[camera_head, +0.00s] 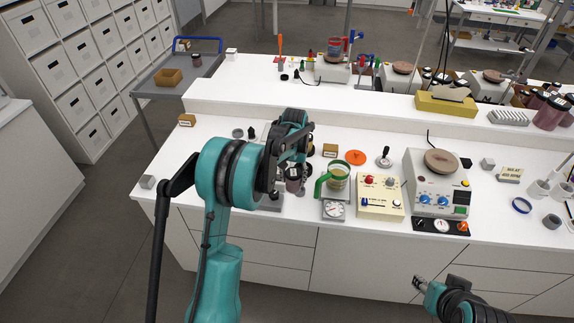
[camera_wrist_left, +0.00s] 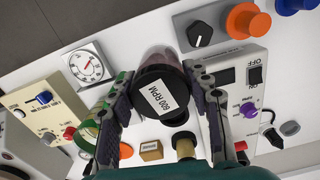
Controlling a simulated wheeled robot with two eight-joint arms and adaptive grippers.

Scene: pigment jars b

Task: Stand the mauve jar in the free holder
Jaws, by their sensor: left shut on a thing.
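The mauve jar (camera_head: 293,184) has a black lid, and the wrist view shows the jar (camera_wrist_left: 161,59) with a white "600 RPM" label on the lid. My left gripper (camera_head: 298,172) is shut on it, with one finger on each side of the jar in the left wrist view (camera_wrist_left: 160,92). The jar is near the front of the white bench, beside the green-handled mug. My arm and gripper cover much of this spot in the head view. I cannot make out which holder is free. My right gripper (camera_head: 420,284) is low at right, before the bench; its opening is unclear.
A green-handled glass mug (camera_head: 337,180) stands on a dial scale (camera_head: 333,209) close right of the jar. A cream control box (camera_head: 380,196) and a hotplate unit (camera_head: 436,178) stand further right.

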